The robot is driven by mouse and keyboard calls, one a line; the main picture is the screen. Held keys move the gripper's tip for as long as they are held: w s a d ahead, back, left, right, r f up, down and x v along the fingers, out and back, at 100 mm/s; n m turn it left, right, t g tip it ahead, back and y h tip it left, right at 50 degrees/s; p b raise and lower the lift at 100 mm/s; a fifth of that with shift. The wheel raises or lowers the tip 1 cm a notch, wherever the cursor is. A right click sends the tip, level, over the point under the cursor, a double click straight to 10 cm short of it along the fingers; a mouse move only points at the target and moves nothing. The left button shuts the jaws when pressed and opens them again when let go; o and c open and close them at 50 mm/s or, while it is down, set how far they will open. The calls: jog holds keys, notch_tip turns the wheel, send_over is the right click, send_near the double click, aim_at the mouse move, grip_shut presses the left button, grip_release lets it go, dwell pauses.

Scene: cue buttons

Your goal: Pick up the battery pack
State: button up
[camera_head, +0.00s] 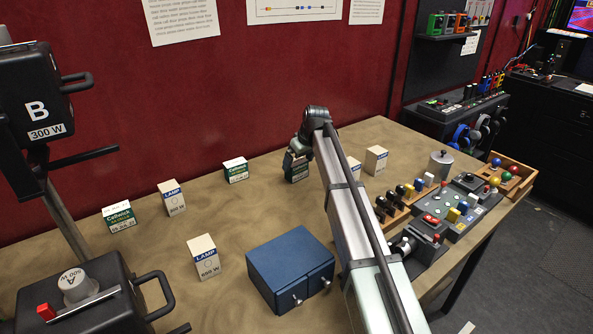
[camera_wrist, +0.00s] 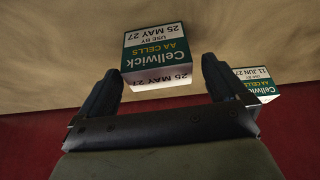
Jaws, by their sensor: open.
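Three green-and-white Cellwick AA cell packs show in the head view: one at left (camera_head: 118,217), one at the back (camera_head: 236,171), and one beneath my gripper (camera_head: 295,168). In the wrist view, a pack marked use by 25 May 27 (camera_wrist: 156,50) lies ahead of and between the two dark fingers of my gripper (camera_wrist: 160,78). The fingers are apart, with a gap visible on each side of the pack. A second pack, marked 11 Jun 27 (camera_wrist: 257,84), is partly hidden behind the right finger. My arm hides part of the gripper in the head view.
White lamp boxes stand at left (camera_head: 172,198), near the front (camera_head: 204,257) and right of my arm (camera_head: 376,160). A blue case (camera_head: 290,272) sits at the front. A button console (camera_head: 455,210) and wooden tray (camera_head: 512,180) are at right.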

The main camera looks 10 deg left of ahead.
aim_at(298, 162)
jog(key=shift+x, duration=2.3)
jog(key=shift+w+d, duration=0.1)
jog(key=shift+c, duration=0.4)
jog(key=c, duration=0.9)
jog(key=shift+o, duration=0.2)
